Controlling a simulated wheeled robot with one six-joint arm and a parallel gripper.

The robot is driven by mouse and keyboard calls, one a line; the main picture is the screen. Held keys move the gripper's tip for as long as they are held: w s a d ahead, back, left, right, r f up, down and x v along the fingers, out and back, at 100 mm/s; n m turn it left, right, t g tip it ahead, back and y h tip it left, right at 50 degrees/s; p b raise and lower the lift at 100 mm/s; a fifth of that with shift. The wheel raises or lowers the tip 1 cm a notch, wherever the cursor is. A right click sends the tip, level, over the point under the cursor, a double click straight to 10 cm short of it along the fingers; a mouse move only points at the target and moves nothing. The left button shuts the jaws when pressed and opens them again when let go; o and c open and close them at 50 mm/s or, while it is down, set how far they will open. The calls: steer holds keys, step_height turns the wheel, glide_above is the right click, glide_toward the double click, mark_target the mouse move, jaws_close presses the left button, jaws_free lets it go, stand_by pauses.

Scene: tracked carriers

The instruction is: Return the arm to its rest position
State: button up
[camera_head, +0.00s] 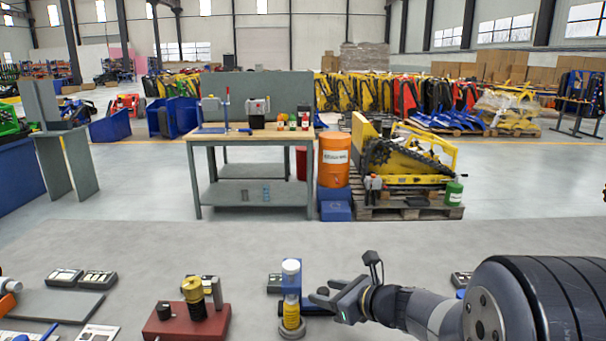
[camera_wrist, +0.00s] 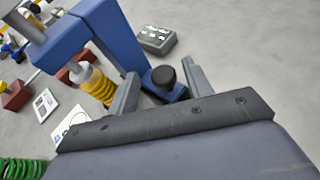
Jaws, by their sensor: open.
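My gripper (camera_head: 322,298) is at the lower middle of the head view, with the arm reaching in from the right. It is open, and I see nothing held in it. In the wrist view the fingers (camera_wrist: 162,92) are spread apart. A blue stand with a black knob (camera_wrist: 163,77) shows between and beyond them; I cannot tell its distance from the fingertips. A yellow part with a white top (camera_head: 291,285) stands upright just left of the gripper. It also appears left of the fingers in the wrist view (camera_wrist: 96,83).
A red block (camera_head: 187,325) carrying yellow and black parts lies left. A dark flat plate (camera_head: 55,304) and small grey-black boxes (camera_head: 98,279) lie farther left. A workbench (camera_head: 253,138), an orange drum (camera_head: 334,160) and a yellow tracked carrier (camera_head: 405,155) stand beyond open floor.

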steer(key=shift+w+f, duration=0.1)
steer(key=shift+w, duration=0.2)
steer(key=shift+d+p, duration=0.3)
steer(key=shift+d, duration=0.65)
